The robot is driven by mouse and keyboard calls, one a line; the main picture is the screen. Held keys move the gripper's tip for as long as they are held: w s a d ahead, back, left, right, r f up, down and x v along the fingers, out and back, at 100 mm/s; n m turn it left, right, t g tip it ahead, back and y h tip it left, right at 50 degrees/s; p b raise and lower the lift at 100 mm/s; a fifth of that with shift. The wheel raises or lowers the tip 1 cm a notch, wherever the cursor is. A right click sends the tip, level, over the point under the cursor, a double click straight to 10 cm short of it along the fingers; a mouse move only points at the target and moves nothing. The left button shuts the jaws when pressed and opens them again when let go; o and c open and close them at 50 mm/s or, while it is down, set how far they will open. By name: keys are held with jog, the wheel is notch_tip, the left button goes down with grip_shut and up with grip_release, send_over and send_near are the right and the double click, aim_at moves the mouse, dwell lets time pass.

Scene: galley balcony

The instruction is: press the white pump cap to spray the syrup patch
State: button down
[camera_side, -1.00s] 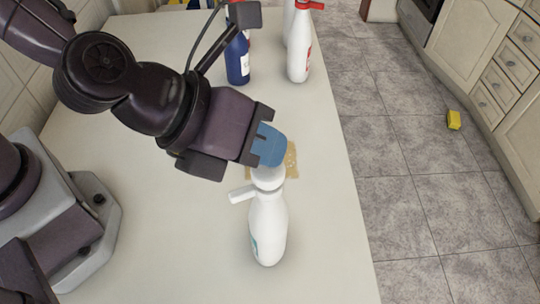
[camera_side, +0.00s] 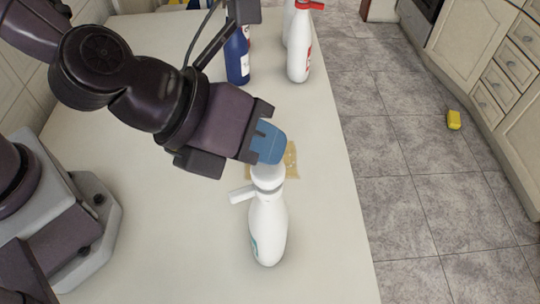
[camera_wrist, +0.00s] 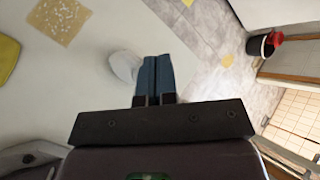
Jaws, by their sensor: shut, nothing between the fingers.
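The white pump bottle (camera_side: 268,232) stands upright on the counter in the side view, its nozzle pointing left. Its white pump cap (camera_side: 267,181) is directly below my gripper's blue fingertips (camera_side: 269,147), which overlap its top edge; I cannot tell whether they touch. In the wrist view a white part of the bottle (camera_wrist: 124,66) shows just left of my closed fingers (camera_wrist: 156,72). My gripper is shut and empty. The tan syrup patch (camera_side: 291,161) lies flat behind the cap, partly hidden by the fingers. It also shows in the wrist view (camera_wrist: 60,18), upper left.
A blue bottle (camera_side: 238,60) and a white bottle with a red top (camera_side: 299,55) stand at the back of the counter (camera_side: 160,235). The counter's front is clear.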

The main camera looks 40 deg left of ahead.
jog(key=shift+r, duration=0.15)
jog(key=shift+r, duration=2.95)
jog(key=shift+a+f+n, duration=0.15)
jog(key=shift+a+n, duration=0.05)
jog(key=shift+n, duration=0.5)
jog(key=s+a+r+n+y, duration=0.1)
jog(key=s+a+n, duration=0.1)
jog(key=a+n, duration=0.7)
jog(key=s+a+r+n+g+y, duration=0.1)
jog(key=s+a+n+y, duration=0.1)
jog(key=a+n, duration=0.8)
jog(key=s+a+r+n+g+y, duration=0.1)
jog(key=s+a+n+y, duration=0.1)
jog(key=a+n, duration=0.8)
jog(key=n, duration=0.3)
jog(key=shift+s+r, duration=0.35)
jog(key=shift+r, duration=0.05)
